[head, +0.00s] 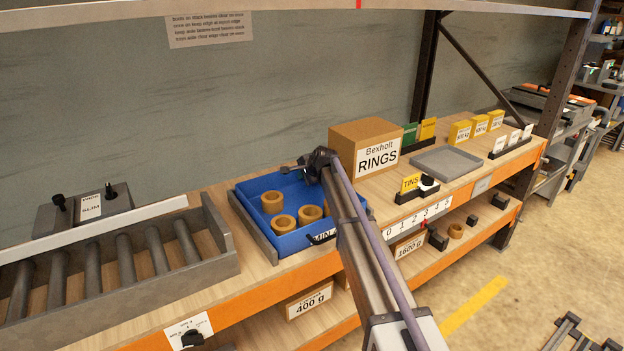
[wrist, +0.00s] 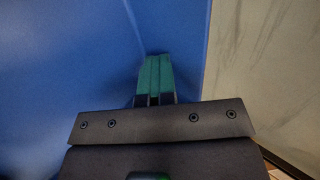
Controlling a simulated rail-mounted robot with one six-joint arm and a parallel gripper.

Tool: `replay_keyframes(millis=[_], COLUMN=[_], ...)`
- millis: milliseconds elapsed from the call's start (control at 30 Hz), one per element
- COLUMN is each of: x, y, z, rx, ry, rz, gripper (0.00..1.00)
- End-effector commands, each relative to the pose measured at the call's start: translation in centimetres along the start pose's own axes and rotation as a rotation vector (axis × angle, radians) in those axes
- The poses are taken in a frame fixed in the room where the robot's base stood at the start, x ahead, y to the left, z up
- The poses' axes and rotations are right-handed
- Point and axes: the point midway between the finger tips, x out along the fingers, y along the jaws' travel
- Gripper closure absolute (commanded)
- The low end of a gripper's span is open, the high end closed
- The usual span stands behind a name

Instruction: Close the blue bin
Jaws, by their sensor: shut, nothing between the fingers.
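The blue bin (head: 290,243) sits on the wooden shelf in the middle of the head view, between grey side rails. It stands open at the top, with three tan rings (head: 283,223) inside and a partly covered label on its front. My gripper (head: 287,169) is over the bin's back right part, and my arm crosses its right side. In the wrist view, the teal fingers of my gripper (wrist: 154,78) are together and empty. Blue bin walls (wrist: 60,80) fill the left and middle there. I cannot tell whether the fingertips touch the bin.
A cardboard box marked RINGS (head: 352,135) stands right behind my arm. A grey roller conveyor (head: 110,275) is at the left. A grey tray (head: 446,163) and several small yellow boxes (head: 480,125) are to the right. A wall stands behind the shelf.

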Motion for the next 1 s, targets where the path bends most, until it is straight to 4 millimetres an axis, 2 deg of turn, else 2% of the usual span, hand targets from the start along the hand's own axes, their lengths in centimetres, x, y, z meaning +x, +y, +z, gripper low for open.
replay_keyframes(millis=[467, 667, 833, 900, 1000], x=[0.6, -0.3, -3.2, -6.1, -9.2], y=[-0.7, 0.0, 2.7, 1.9, 1.9], z=[0.2, 0.3, 0.4, 0.4, 0.4], rx=[0.001, 0.001, 0.002, 0.002, 0.001], ry=[0.001, 0.000, -0.001, -0.001, -0.001], rz=[-0.007, -0.006, -0.001, 0.000, 0.002], gripper=[1.00, 1.00, 1.00, 1.00, 1.00])
